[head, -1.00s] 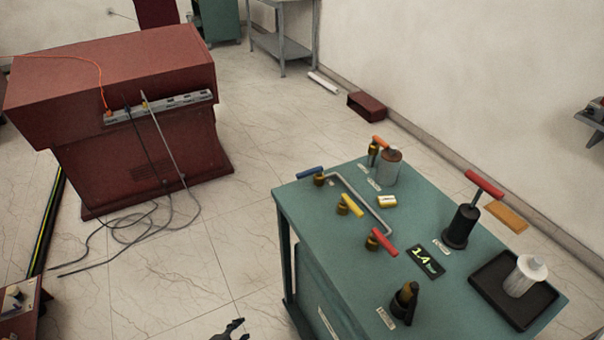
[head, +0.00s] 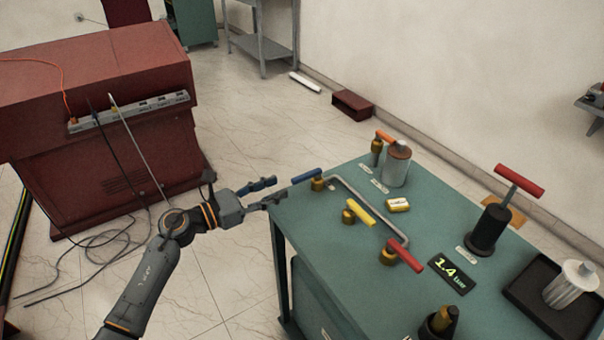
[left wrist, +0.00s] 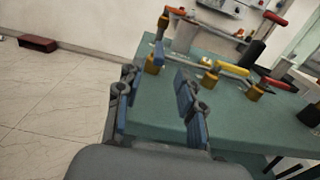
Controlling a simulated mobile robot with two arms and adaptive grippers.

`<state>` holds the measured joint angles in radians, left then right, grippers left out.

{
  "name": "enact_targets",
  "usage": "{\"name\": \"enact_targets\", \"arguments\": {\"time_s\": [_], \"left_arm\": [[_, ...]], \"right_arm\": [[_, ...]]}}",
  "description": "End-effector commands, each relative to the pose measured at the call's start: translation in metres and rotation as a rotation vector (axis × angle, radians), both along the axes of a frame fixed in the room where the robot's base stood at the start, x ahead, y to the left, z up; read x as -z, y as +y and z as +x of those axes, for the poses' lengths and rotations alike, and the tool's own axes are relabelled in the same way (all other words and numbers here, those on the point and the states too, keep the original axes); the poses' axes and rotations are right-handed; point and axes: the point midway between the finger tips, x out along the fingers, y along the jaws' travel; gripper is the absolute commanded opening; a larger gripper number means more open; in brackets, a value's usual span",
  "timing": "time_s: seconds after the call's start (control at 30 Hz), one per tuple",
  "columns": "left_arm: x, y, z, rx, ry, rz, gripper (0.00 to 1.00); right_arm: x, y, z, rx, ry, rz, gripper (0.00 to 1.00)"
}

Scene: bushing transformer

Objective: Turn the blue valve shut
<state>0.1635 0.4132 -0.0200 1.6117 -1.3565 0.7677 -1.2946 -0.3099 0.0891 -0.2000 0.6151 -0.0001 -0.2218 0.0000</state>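The blue valve handle (head: 306,175) sits on a brass body (head: 317,184) at the near left corner of the green table (head: 350,262). The handle points left, out past the table edge. My left gripper (head: 279,188) is open, its fingers just left of the handle's end and apparently short of it. In the left wrist view, the two blue-padded fingers (left wrist: 156,102) are spread with nothing between them. A brass valve body (left wrist: 153,65) shows beyond them; I cannot make out the blue handle clearly there. My right gripper is out of view.
A bent grey pipe (head: 362,203) runs beside the yellow valve handle (head: 361,212) and red valve handle (head: 405,255). A pump with a red handle (head: 519,179), a black tray (head: 535,300) and a 1.4 bar display (head: 450,275) stand right. A red cabinet (head: 120,160) stands left.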

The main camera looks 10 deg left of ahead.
Motion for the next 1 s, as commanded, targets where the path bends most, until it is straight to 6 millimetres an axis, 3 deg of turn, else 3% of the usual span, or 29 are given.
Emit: {"name": "enact_targets", "arguments": {"time_s": [0.2,0.4,0.83,0.87,1.0], "left_arm": [[-0.003,-0.034,0.035,-0.001,0.000,-0.007,0.38],[-0.001,-0.054,0.055,-0.001,0.001,-0.006,0.38],[0.000,-0.062,0.062,-0.001,0.001,-0.003,0.38],[0.000,-0.062,0.062,-0.001,0.002,-0.004,0.36],[0.000,-0.062,0.062,-0.001,0.002,-0.004,0.07]], "right_arm": [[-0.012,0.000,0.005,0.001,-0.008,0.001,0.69],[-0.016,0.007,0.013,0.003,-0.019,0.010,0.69],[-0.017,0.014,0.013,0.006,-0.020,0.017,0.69],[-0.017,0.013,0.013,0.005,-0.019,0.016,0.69],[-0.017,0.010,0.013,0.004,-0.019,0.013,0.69]]}}
